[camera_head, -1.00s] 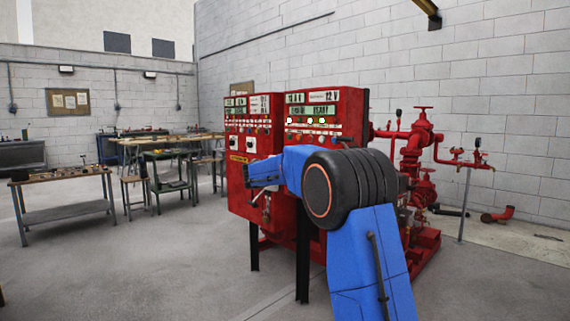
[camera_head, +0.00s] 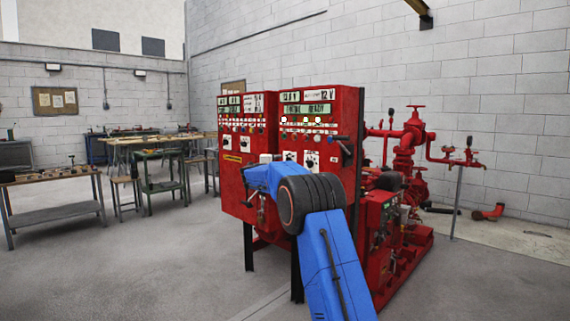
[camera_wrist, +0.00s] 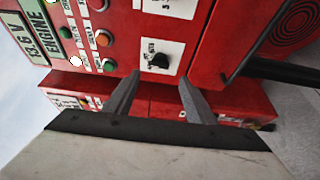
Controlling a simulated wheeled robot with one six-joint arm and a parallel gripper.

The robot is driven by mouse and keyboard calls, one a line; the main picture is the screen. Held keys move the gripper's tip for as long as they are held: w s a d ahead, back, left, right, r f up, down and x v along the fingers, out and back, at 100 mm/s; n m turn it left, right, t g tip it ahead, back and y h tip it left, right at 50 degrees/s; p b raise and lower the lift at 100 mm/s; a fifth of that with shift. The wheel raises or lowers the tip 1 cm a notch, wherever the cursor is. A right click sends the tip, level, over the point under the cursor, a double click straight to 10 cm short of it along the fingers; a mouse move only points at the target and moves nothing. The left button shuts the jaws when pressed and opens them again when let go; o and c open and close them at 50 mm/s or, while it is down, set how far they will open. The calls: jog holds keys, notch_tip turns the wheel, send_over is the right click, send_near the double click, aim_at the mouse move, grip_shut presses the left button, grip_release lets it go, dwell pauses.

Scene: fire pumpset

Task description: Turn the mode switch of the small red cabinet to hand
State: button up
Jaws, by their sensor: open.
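Two red cabinets stand side by side in the head view: a left one (camera_head: 232,180) and a right one (camera_head: 340,104) with an ENGINE READY display. A lower red box (camera_head: 376,218) stands by the pump. I cannot tell which is the small cabinet. In the wrist view a red panel (camera_wrist: 200,30) with an ENGINE display fills the top, seen sideways. Its black rotary switch (camera_wrist: 159,60) sits on a white plate; its setting is unreadable. My gripper (camera_wrist: 159,80) is open, its fingertips spread either side of the switch's line, with no visible contact.
Red pump pipes (camera_head: 410,150) stand right. Benches (camera_head: 50,180) are at left; the floor between is clear.

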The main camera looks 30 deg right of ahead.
jog(key=x, duration=0.9)
jog(key=c, duration=1)
